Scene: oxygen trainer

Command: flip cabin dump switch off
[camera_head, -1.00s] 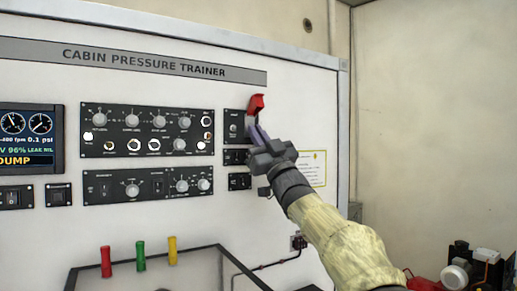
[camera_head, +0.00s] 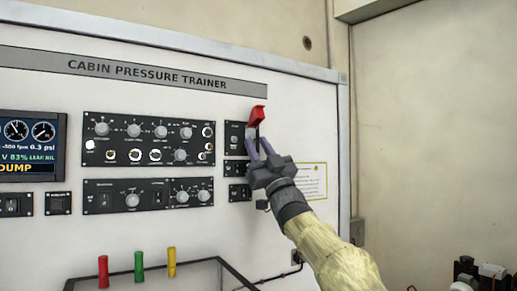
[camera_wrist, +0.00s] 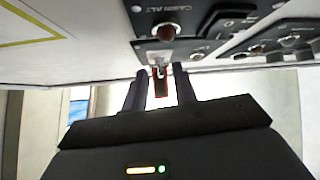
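A red switch guard (camera_head: 256,115) stands raised at the right end of the panel under the "CABIN PRESSURE TRAINER" sign. My gripper (camera_head: 259,141) is just below the guard, with its two fingers apart and pointing up at it. In the wrist view, my gripper (camera_wrist: 161,82) has a clear gap between its fingers, and the red guard (camera_wrist: 161,88) shows in that gap. A small pale lever (camera_wrist: 158,70) shows near the fingertips; I cannot tell its position or whether a finger touches it. The display (camera_head: 30,143) reads "DUMP" in yellow.
A small panel (camera_head: 235,135) with a knob is just left of the guard, with switch panels below it. A larger knob panel (camera_head: 150,139) is further left. A yellow-framed placard (camera_head: 314,180) is at the right. Red, green and yellow handles (camera_head: 138,266) stand below.

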